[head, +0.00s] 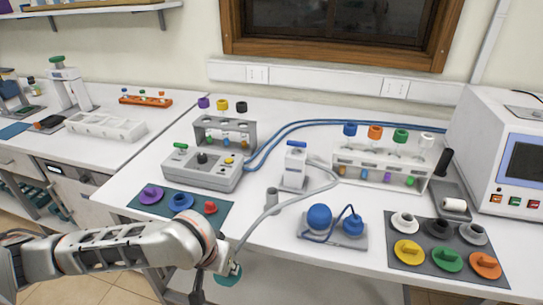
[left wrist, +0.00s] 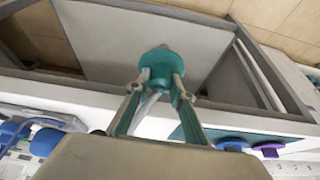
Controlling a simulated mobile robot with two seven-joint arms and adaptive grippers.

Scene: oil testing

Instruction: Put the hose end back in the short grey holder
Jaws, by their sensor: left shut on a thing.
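The teal hose end (head: 231,275) is in my left gripper (head: 222,270), just in front of the table's front edge. In the left wrist view the fingers of my left gripper (left wrist: 160,88) are closed on the hose end (left wrist: 157,64), whose round teal flange faces away from the wrist. The grey hose (head: 285,203) curves from the white stand (head: 295,165) down to the hose end. My right gripper is not in view.
A teal mat (head: 145,211) with coloured knobs lies left of the holder. A blue-bulb device (head: 333,240) stands right of the hose. A grey control box (head: 203,170) and a vial rack (head: 378,172) are behind. A grey mat (head: 405,280) lies at the right.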

